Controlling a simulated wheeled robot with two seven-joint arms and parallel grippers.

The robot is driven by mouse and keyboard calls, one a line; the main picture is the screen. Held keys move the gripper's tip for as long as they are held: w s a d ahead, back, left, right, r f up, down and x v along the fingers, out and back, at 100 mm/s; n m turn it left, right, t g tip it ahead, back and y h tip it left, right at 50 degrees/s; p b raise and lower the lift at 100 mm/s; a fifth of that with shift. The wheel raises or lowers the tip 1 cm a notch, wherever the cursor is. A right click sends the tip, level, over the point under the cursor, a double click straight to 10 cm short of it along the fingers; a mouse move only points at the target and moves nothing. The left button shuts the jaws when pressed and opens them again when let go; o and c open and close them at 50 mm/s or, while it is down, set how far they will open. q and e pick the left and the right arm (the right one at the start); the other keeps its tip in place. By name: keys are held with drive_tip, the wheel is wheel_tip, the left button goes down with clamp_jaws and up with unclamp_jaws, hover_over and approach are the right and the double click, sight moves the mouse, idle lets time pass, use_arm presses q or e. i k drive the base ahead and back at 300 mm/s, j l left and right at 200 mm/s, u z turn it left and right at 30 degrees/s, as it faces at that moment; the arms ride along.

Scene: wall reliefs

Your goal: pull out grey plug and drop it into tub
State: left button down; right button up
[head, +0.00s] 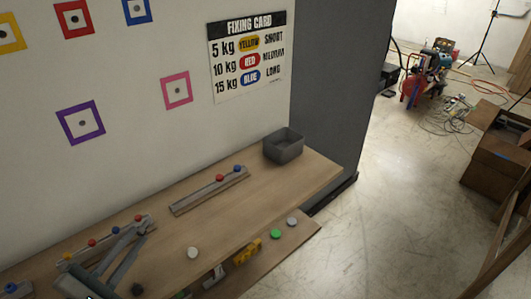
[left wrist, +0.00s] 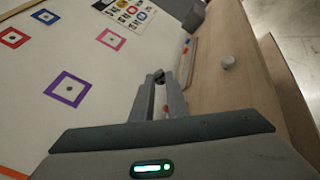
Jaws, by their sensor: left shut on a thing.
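My left gripper (head: 146,226) comes in from the lower left, over the bench near the left rail. In the left wrist view its fingers (left wrist: 160,84) are closed together on a small grey piece, which looks like the grey plug (left wrist: 159,75); the fingers hide most of it. The tub (head: 283,146) is a dark grey open box at the back right of the bench, against the wall, well away from the gripper. My right gripper is not in view.
A rail with red and blue pegs (head: 209,190) lies between gripper and tub. A pale round knob (head: 193,252) stands on the bench (head: 290,180). Green (head: 275,234) and grey (head: 292,221) discs lie on the lower ledge. Coloured squares and a fixing card (head: 247,60) are on the wall.

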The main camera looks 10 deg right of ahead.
sight(287, 156)
drive_tip(key=l+u, duration=0.1)
drive_tip(key=u, duration=0.5)
drive_tip(key=i+l+u, duration=0.15)
drive_tip(key=l+u, duration=0.25)
drive_tip(key=l, duration=0.25)
drive_tip(key=l+u, duration=0.45)
drive_tip(key=l, duration=0.25)
drive_tip(key=l+u, duration=0.1)
drive_tip(key=l, duration=1.7)
